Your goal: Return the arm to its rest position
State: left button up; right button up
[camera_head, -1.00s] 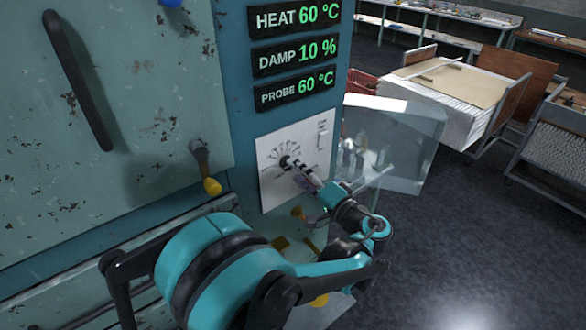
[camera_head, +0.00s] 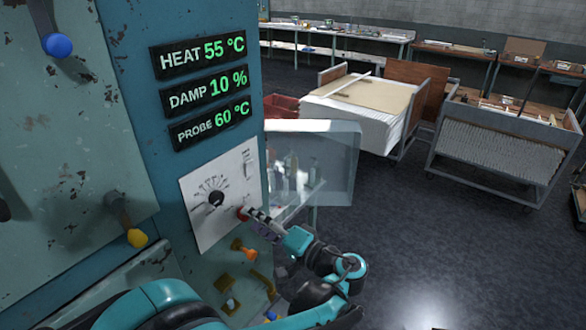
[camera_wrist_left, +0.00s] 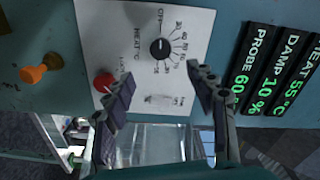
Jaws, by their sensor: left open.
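My left arm comes in from the lower left in the head view. My left gripper (camera_head: 252,215) is beside the right part of a white control panel (camera_head: 200,228). In the left wrist view its fingers (camera_wrist_left: 158,85) are spread with nothing between them. A black heat dial (camera_head: 216,198) and a red button (camera_head: 243,212) are on the panel. The wrist view shows the dial (camera_wrist_left: 160,48) beyond the fingers and the red button (camera_wrist_left: 104,82) beside one finger. I cannot tell whether that finger touches it. My right gripper is not in view.
Displays above the panel read heat 55 °C (camera_head: 202,53), damp 10 % and probe 60 °C. An orange knob (camera_head: 245,250) and a yellow-tipped lever (camera_head: 137,238) protrude nearby. A clear glass panel (camera_head: 335,165) stands to the right. Open floor (camera_head: 440,235) lies beyond, with carts behind.

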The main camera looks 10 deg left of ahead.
pick_arm(q)
jog(key=s+a+f+m+g+h+b, duration=0.1)
jog(key=s+a+f+h, duration=0.5)
jog(key=f, duration=0.3)
jog(key=s+d+f+n+t+h+b, duration=0.1)
jog(key=s+d+f+n+h+b, duration=0.1)
jog(key=s+d+f+h, duration=0.4)
jog(key=s+d+h, duration=0.2)
jog(key=d+h, duration=0.2)
jog(key=shift+f+h, duration=0.25)
jog(key=shift+h, duration=0.05)
